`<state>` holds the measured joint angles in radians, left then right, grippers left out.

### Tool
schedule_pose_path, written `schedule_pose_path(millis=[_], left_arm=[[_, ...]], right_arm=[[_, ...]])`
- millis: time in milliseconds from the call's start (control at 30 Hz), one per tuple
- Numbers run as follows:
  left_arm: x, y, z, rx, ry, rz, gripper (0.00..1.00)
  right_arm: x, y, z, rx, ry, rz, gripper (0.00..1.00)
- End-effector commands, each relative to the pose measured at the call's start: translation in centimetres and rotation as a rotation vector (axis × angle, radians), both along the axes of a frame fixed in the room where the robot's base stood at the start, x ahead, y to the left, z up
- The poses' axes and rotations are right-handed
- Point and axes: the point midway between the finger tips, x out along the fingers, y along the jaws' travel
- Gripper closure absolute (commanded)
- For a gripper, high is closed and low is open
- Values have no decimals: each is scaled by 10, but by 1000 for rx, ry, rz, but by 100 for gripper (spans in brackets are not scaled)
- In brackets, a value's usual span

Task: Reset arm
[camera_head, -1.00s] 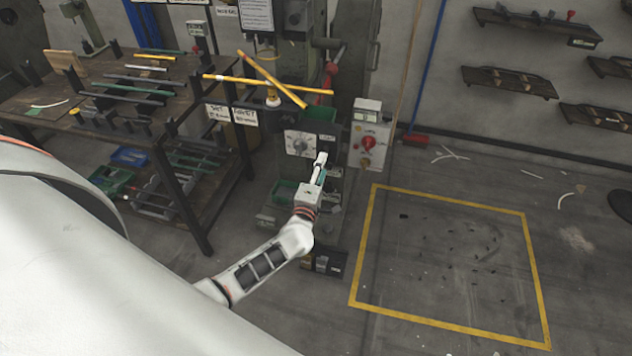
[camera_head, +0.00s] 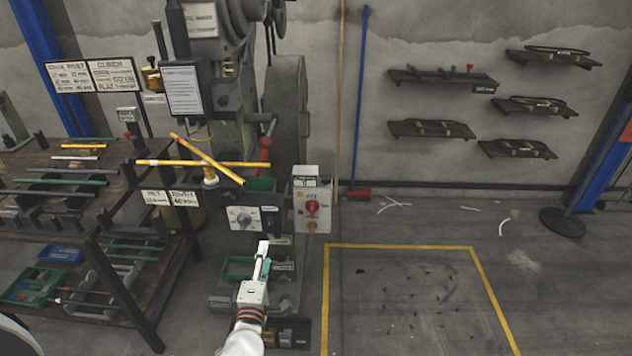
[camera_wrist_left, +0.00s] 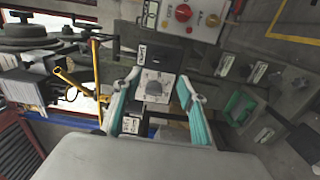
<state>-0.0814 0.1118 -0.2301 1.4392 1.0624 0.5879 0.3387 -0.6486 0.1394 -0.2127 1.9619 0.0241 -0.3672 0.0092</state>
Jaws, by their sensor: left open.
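My left gripper (camera_head: 263,258) reaches up from the bottom in the head view, in front of the rivet press's lower body. In the left wrist view its two teal-padded fingers (camera_wrist_left: 152,100) stand wide apart with nothing between them. Behind the gap sits the press's panel with a round dial (camera_wrist_left: 154,88); the same dial panel (camera_head: 242,218) shows in the head view. My right gripper is in neither view.
A control box with a red knob (camera_head: 312,208) is right of the dial panel. A workbench (camera_head: 100,225) with rods stands at left. Green bins (camera_head: 238,268) sit low on the press. A yellow-outlined floor area (camera_head: 400,247) is open at right. Wall shelves (camera_head: 440,80) hang behind.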

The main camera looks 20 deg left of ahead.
Motion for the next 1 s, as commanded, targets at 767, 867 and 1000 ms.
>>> schedule_pose_path(millis=[767,867,1000], left_arm=[[-233,-118,-89,1609,418,-818,58],[-243,-113,-92,1679,443,-844,58],[-244,-112,-93,1695,449,-849,58]], right_arm=[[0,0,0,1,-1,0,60],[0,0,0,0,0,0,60],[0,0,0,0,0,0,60]])
